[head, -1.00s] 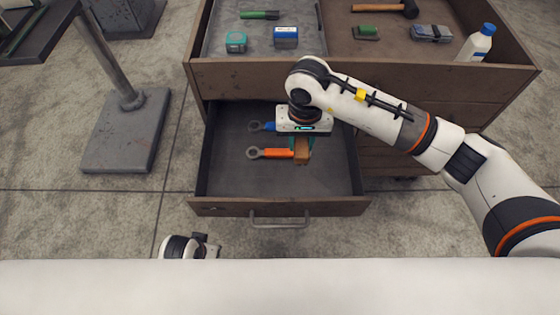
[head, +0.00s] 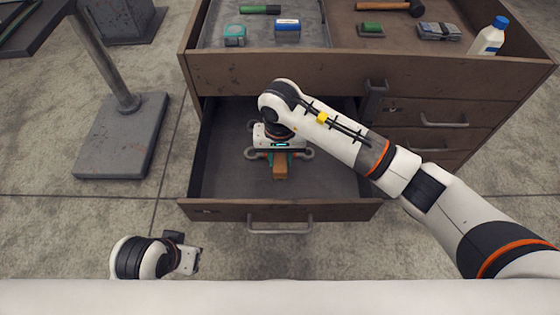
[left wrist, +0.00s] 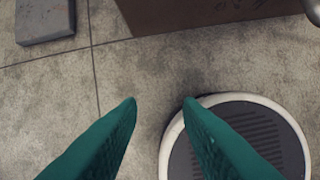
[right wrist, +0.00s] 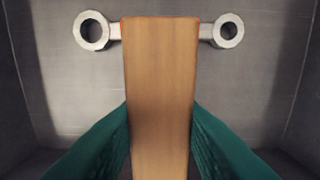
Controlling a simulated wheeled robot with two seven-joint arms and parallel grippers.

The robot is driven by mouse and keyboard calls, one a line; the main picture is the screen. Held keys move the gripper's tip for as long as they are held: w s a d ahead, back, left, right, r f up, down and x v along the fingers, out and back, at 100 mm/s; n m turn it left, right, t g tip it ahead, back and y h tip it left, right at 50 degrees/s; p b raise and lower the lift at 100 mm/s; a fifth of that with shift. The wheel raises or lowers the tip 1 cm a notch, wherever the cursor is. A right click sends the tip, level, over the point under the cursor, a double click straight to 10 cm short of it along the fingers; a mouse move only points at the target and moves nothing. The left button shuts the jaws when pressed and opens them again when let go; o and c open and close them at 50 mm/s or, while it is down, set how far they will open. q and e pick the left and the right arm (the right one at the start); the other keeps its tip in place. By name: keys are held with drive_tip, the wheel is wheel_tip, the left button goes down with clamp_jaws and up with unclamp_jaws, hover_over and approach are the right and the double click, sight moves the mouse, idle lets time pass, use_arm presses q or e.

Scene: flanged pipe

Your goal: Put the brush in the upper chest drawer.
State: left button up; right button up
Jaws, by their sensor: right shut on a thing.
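The brush (head: 280,168) shows as a brown wooden block in the head view, and it fills the middle of the right wrist view (right wrist: 160,75). My right gripper (head: 279,158) is shut on it, with a teal finger on each side. It holds the brush over the open upper drawer (head: 330,180) of the chest. Whether the brush touches the drawer floor I cannot tell; its bristles are hidden. My left gripper (left wrist: 160,102) is open and empty over the floor, left of the drawer front.
The drawer's front right is clear.

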sight(280, 165)
wheel_tip(280, 165, down, 2)
drive_tip(key=shift+f, duration=0.1)
use_arm(q)
drive_tip(key=shift+s+r, duration=0.1)
drive_tip(key=shift+r, duration=0.05)
use_arm(e)
drive_tip(key=shift+f+b, duration=0.6)
drive_tip(key=shift+b, duration=0.15)
use_arm(q)
drive_tip(key=shift+f, duration=0.65)
use_arm(e)
drive_tip(key=o, duration=0.9)
drive_tip(key=shift+r, duration=0.15)
drive_tip(key=shift+r+p, duration=0.25)
drive_tip(key=shift+p, duration=0.1)
wheel_tip(280, 165, up, 4)
drive_tip(key=shift+w+r+p, duration=0.1)
drive_tip(key=shift+p, duration=0.65)
use_arm(q)
drive_tip(key=p+x, duration=0.1)
drive_tip(key=x, duration=0.3)
drive_tip(key=shift+d, duration=0.1)
use_arm(e)
wheel_tip(280, 165, up, 8)
drive_tip(key=shift+r, duration=0.2)
